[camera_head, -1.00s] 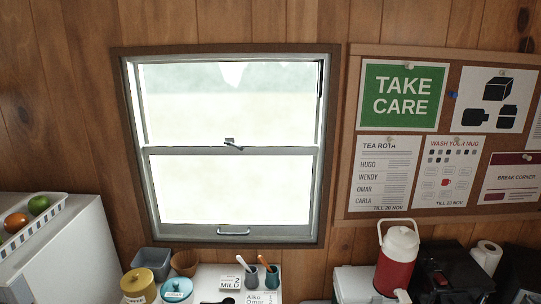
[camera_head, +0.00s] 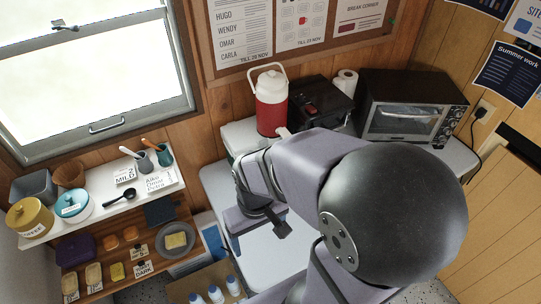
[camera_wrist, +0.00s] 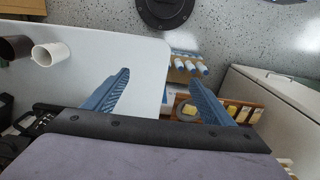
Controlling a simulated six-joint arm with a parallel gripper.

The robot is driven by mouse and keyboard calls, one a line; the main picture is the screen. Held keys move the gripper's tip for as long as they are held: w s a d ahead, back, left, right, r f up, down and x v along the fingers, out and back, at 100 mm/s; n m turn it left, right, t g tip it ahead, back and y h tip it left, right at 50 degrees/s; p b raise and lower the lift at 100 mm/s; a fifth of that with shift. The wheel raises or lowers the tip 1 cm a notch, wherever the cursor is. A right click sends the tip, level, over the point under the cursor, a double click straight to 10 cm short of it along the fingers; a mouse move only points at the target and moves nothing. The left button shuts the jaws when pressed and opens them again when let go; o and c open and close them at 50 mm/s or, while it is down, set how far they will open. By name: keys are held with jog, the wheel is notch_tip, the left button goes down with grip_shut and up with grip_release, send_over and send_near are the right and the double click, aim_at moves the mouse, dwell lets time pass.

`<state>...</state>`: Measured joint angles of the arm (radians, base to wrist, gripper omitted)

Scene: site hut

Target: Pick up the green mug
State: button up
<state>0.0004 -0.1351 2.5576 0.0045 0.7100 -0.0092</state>
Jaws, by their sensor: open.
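I see no mug that is clearly green in either current view. A small teal pot (camera_head: 164,156) with an orange-handled tool in it stands on the white shelf in the head view; I cannot tell if it is a mug. In the wrist view a white cup (camera_wrist: 50,55) and a dark maroon cup (camera_wrist: 14,48) are at the left of the white table. My gripper (camera_wrist: 159,76) is open and empty, its blue fingers apart over the table's edge. In the head view my gripper (camera_head: 262,222) hangs above the white table (camera_head: 270,262), and my arm hides much of the tabletop.
A red and white jug (camera_head: 271,105), a black machine (camera_head: 320,102) and a toaster oven (camera_head: 405,122) stand along the back. The white shelf (camera_head: 100,207) holds tins and pots. Bottles (camera_head: 215,294) stand low at the front. A wooden shelf (camera_head: 120,262) holds food items.

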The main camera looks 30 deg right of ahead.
jog(key=w+d+f+m+t+b, duration=0.1)
jog(key=w+f+t+b, duration=0.3)
jog(key=w+f+b, duration=0.5)
jog(key=w+d+f+m+t+b, duration=0.15)
jog(key=w+f+t+b, duration=0.3)
jog(key=w+b, duration=0.85)
jog(key=w+d+f+m+h+b, duration=0.1)
jog(key=d+f+m+h+b, duration=0.1)
jog(key=d+b, duration=0.4)
jog(key=w+d+f+m+t+h+b, duration=0.1)
jog(key=w+d+f+m+h+b, duration=0.1)
jog(key=d+f+h+b, duration=0.3)
jog(key=w+d+f+m+h+b, duration=0.2)
jog(key=d+f+h+b, duration=0.1)
jog(key=d+b, duration=0.5)
jog(key=shift+d+f+m+t+b, duration=0.25)
jog(key=shift+f+t+b, duration=0.1)
jog(key=shift+b, duration=1.35)
jog(key=shift+w+d+f, duration=0.2)
jog(key=shift+w+d, duration=0.25)
jog(key=shift+d, duration=0.05)
jog(key=shift+b+x, duration=1.2)
jog(key=shift+x, duration=1.75)
jog(key=shift+d+r, duration=0.1)
jog(key=shift+r, duration=0.1)
jog(key=c, duration=1.3)
